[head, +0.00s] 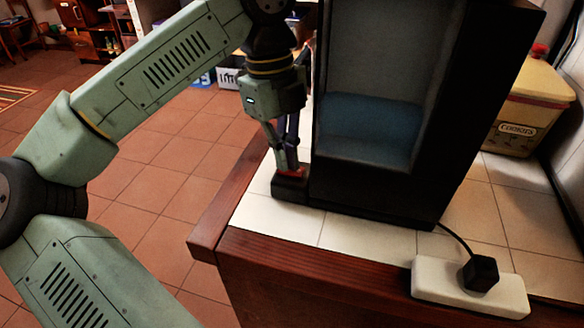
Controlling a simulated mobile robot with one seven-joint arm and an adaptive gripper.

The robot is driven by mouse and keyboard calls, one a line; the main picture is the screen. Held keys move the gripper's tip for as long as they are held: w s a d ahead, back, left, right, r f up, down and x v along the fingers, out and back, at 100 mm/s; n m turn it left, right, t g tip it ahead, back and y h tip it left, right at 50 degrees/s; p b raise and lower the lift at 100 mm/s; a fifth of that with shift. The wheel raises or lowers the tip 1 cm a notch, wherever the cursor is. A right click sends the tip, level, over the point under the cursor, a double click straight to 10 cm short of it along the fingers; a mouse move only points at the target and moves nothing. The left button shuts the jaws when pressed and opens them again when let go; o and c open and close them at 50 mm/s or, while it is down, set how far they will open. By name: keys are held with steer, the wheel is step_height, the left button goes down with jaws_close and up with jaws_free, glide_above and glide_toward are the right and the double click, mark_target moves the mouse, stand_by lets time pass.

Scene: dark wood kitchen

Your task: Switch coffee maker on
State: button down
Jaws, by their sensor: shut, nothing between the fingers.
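The tall black coffee maker (375,190) stands upright on the tiled counter, seen with a grey and blue panel set into its near side. A low black part (290,188) juts out from its left foot, with a small red patch (297,171) on top. My gripper (288,171) points down, shut and empty, with its fingertips at the red patch. I cannot tell whether they press on it. The fingertips partly hide the patch. No lit indicator shows on the coffee maker.
A black cord runs from the coffee maker to a plug (480,273) in a white power strip (430,283). A yellow cookie box (530,110) stands behind at right. The counter's dark wooden edge (225,215) is close on the left, with open tiled floor (150,185) beyond.

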steer(key=shift+r+p, duration=2.55)
steer(key=shift+r, duration=0.95)
steer(key=shift+f, duration=0.1)
